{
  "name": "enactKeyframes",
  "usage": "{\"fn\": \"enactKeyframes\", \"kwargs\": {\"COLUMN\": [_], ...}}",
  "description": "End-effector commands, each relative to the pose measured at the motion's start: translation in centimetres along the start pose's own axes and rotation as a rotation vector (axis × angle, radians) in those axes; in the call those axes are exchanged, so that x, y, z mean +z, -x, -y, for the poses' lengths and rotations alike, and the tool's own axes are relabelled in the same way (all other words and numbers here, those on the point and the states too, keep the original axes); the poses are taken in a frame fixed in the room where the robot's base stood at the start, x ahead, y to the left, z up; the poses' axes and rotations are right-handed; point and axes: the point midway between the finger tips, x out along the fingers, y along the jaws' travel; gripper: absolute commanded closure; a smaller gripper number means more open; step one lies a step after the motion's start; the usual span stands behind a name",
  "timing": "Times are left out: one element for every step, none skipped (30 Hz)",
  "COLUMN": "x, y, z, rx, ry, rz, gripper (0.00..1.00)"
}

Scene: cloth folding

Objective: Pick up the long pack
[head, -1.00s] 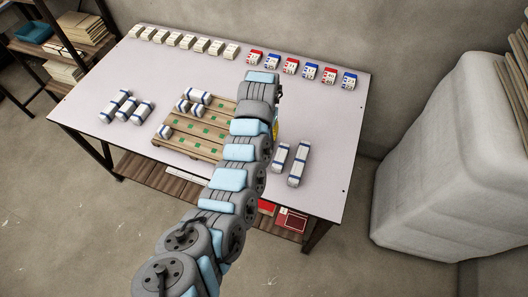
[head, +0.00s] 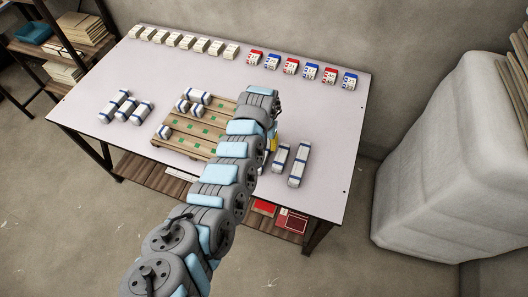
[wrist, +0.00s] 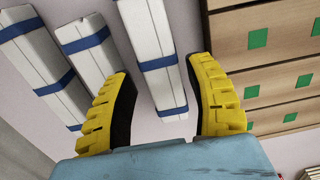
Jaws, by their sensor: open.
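White packs with blue bands lie on the right of the table. In the head view a shorter pack (head: 280,156) lies beside a longer pack (head: 299,165). The wrist view shows three packs side by side: a left pack (wrist: 30,48), a middle pack (wrist: 90,50) and a right pack (wrist: 161,75) nearest the pallet. My gripper (wrist: 160,70) is open, with yellow fingers on either side of the right pack in the picture. I cannot tell its height above it. In the head view my arm mostly hides the gripper.
A wooden pallet (head: 185,145) with green squares and several small packs (head: 198,97) stands left of my arm. More packs (head: 122,104) lie at the table's left. Cream boxes (head: 187,41) and red and blue boxes (head: 291,67) line the back. The table's right front (head: 330,195) is clear.

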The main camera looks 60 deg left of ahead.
Motion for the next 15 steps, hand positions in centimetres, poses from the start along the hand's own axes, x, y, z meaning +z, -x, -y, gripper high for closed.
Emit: {"fn": "enactKeyframes", "kwargs": {"x": [0.0, 0.0, 0.1, 0.2, 0.2, 0.2, 0.1, 0.1, 0.1, 0.2, 0.2, 0.2, 0.2, 0.2, 0.2], "y": [-0.5, -0.8, -1.2, -1.5, -1.8, -2.3, -2.6, -2.9, -3.2, -3.4, -3.5, -3.6, -3.7, -3.7, -3.7], "z": [0.0, 0.0, -0.1, -0.1, -0.1, -0.1, -0.1, -0.1, -0.1, -0.1, -0.1, -0.2, -0.2, -0.2, -0.1], "rx": [-0.001, 0.0, 0.0, 0.0, 0.001, -0.001, -0.001, -0.001, -0.001, 0.0, 0.0, 0.001, 0.001, 0.001, 0.001], "ry": [-0.001, -0.001, -0.001, -0.001, -0.001, -0.002, -0.002, -0.002, -0.002, -0.002, -0.002, -0.001, -0.001, -0.001, -0.001], "rz": [-0.001, 0.0, 0.002, 0.004, 0.004, 0.004, 0.002, 0.001, 0.001, 0.002, 0.002, 0.003, 0.003, 0.002, 0.002], "gripper": [0.46, 0.46, 0.46, 0.46, 0.46, 0.46, 0.46, 0.46, 0.46, 0.46, 0.46, 0.46, 0.46, 0.46, 0.46]}}
